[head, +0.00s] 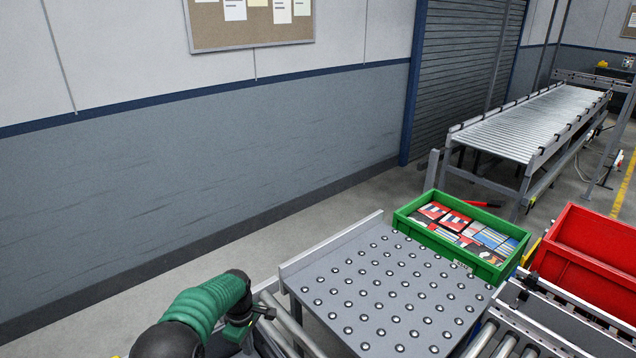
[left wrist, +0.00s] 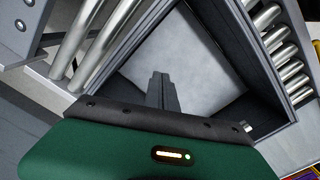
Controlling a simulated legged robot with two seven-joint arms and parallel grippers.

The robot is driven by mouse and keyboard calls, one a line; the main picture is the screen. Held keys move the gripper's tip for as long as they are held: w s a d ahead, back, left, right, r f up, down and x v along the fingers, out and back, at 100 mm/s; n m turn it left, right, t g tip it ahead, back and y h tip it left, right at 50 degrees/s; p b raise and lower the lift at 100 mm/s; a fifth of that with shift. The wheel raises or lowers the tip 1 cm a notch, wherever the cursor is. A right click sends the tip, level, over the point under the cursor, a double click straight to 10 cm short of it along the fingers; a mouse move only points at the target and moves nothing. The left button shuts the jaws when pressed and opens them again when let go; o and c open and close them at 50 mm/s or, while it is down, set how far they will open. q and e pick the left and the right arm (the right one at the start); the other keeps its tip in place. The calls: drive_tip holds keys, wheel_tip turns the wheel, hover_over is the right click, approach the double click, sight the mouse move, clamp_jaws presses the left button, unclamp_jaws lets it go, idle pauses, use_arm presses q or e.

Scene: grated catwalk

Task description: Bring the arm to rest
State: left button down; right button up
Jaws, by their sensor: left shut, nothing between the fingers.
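My left arm, with a green ribbed sleeve, comes in at the bottom of the head view, left of the ball table. Its dark left gripper (head: 266,312) is near rollers at the table's left end. In the left wrist view the gripper's fingers (left wrist: 160,78) are together and empty, in front of a grey surface framed by dark edges. My right gripper is not in view.
A grey ball transfer table (head: 375,290) lies right of the arm. A green crate (head: 405,222) holding several flat printed packs stands at its far right. A roller conveyor (head: 530,125) stands farther back. Rollers (left wrist: 95,45) flank the gripper.

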use_arm(q)
wheel_tip(320, 180, up, 2)
drive_tip(key=shift+r+p, duration=0.2)
drive_tip(key=shift+p, duration=0.25)
drive_tip(key=shift+r, duration=0.1)
drive_tip(key=s+r+m+t+b, duration=0.1)
drive_tip(key=s+r+m+b, duration=0.1)
drive_tip(key=s+m, duration=0.5)
drive_tip(key=s+r+m+t+b, duration=0.1)
drive_tip(key=s+r+m, duration=0.3)
drive_tip(key=s, duration=1.6)
drive_tip(key=shift+a+r+m+t+b, duration=0.3)
drive_tip(key=shift+m+b, duration=0.05)
drive_tip(key=shift+m, duration=1.15)
drive_tip(key=shift+s, duration=0.15)
